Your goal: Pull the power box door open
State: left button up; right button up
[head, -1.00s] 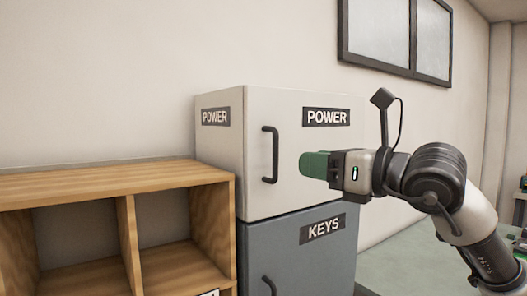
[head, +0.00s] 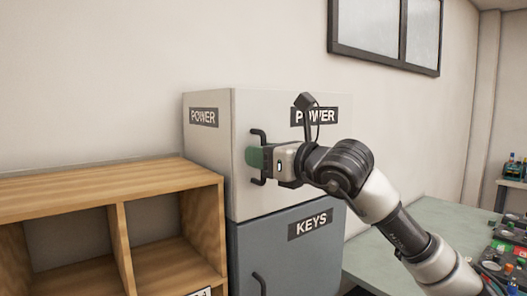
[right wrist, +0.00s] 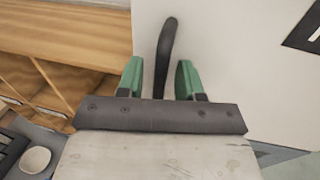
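The white power box (head: 208,150) stands on the grey keys box, and its door (head: 310,185) looks shut. Its dark vertical handle (head: 258,135) is on the left side of the door. My right gripper (head: 255,157) is at the handle, covering its middle in the head view. In the right wrist view the green fingers (right wrist: 160,78) are apart, one on each side of the handle (right wrist: 166,50), with gaps visible on both sides. My left gripper is not in view.
The grey keys box (head: 290,260) with its own handle (head: 259,284) is below. A wooden shelf (head: 110,175) stands at the left. A green-grey table (head: 420,225) with several small items is at the right.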

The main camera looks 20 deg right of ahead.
jog(key=shift+c, duration=0.3)
grip_shut()
jog(key=shift+s+d, duration=0.1)
